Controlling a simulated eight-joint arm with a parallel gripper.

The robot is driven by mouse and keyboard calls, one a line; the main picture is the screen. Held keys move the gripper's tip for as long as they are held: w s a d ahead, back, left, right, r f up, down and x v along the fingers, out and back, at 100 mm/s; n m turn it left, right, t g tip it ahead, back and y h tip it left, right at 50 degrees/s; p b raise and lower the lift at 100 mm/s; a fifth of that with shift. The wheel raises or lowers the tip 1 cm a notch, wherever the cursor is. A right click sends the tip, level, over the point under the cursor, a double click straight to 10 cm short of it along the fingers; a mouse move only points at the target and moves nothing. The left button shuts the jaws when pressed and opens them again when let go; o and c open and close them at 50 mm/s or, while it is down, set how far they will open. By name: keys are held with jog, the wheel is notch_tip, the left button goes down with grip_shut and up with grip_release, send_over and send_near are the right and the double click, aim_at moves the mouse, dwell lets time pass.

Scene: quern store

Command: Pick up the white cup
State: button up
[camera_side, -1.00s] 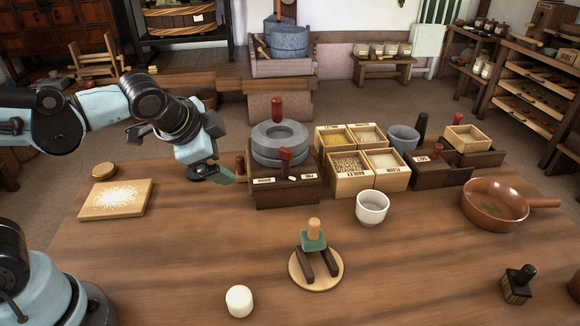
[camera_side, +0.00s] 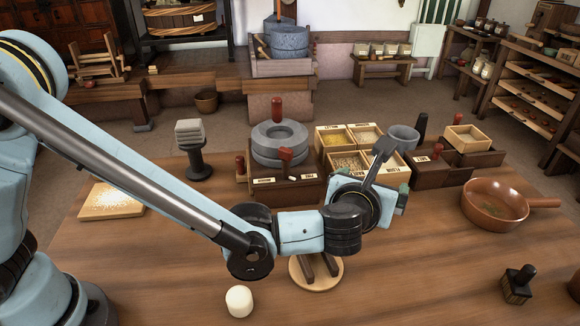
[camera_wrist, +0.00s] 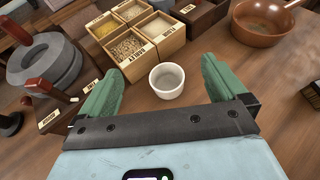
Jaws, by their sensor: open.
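The white cup (camera_wrist: 167,81) stands upright on the table and looks empty in the wrist view. In the side view it is hidden behind my arm's end. My gripper (camera_wrist: 161,68) has its two green fingers spread wide, one on each side of the cup in the picture, with visible gaps. Nothing is between them but the cup, which appears beyond and below the fingers; the height between them is hard to tell. In the side view my gripper (camera_side: 374,182) hangs over the middle of the table, with only bits of green showing.
Grain boxes (camera_wrist: 127,47) stand just behind the cup. The quern stone (camera_wrist: 45,62) with red-handled pegs is to the left. A brown pan (camera_wrist: 262,20) is at right. Table right of the cup is clear.

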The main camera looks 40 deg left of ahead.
notch_tip(320, 180, down, 8)
jog(key=shift+f, duration=0.1)
jog(key=shift+x, duration=3.75)
jog(key=shift+c, duration=0.5)
jog(key=c, duration=1)
jog(key=shift+r, duration=0.3)
